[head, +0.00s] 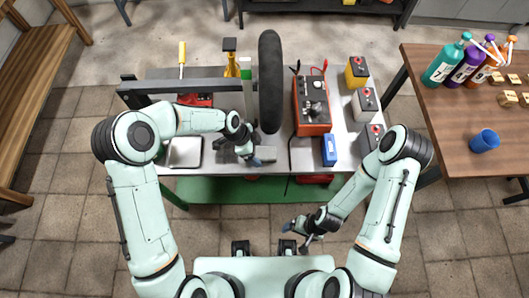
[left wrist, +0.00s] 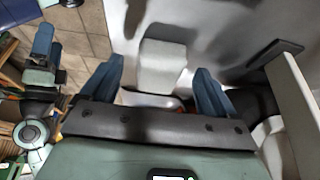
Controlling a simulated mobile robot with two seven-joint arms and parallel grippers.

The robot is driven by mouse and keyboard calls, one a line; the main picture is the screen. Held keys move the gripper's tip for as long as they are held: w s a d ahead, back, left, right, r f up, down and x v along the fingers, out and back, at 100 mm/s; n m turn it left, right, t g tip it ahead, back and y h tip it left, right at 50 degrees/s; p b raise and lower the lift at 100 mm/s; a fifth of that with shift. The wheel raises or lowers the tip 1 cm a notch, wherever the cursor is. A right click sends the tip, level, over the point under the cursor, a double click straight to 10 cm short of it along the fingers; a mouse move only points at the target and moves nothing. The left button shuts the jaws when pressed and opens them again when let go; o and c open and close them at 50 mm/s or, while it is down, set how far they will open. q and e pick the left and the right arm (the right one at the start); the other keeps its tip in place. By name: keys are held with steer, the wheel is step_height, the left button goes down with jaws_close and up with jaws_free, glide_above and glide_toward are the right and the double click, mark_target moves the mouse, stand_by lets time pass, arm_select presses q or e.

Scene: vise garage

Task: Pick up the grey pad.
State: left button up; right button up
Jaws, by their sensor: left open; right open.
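The grey pad (head: 266,153) is a small light-grey block on the metal workbench, near its front edge and below the black tyre. It also shows in the left wrist view (left wrist: 163,66), ahead of and between the blue fingers. My left gripper (head: 250,158) is open, close beside the pad's left side in the head view; I cannot tell whether it touches the pad. In the left wrist view my left gripper (left wrist: 157,88) has its fingers spread wide around the pad's near end. My right gripper (head: 297,230) is open and empty, low over the floor in front of the bench.
A black tyre (head: 270,85) stands just behind the pad. A red charger (head: 312,106), a blue box (head: 329,150) and three batteries stand to the right. A metal tray (head: 185,153) lies left. A wooden table (head: 460,135) with bottles and a blue cup (head: 484,140) is far right.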

arm_select(q)
steer(key=shift+x, duration=0.8)
steer(key=c, duration=1.1)
steer(key=shift+o, duration=0.2)
steer(key=shift+w+r, duration=0.1)
steer(key=shift+r, duration=0.4)
steer(key=shift+a, duration=0.4)
steer(key=a, duration=0.2)
steer(key=a+b, duration=0.1)
steer(key=a, duration=0.4)
steer(key=shift+a+r, duration=0.3)
steer(key=shift+r, duration=0.05)
step_height(320, 180, up, 13)
steer(key=shift+d, duration=0.2)
steer(key=shift+r, duration=0.2)
steer(key=shift+c, duration=0.6)
arm_select(e)
steer(key=shift+s+f, duration=0.25)
steer(key=shift+f, duration=0.25)
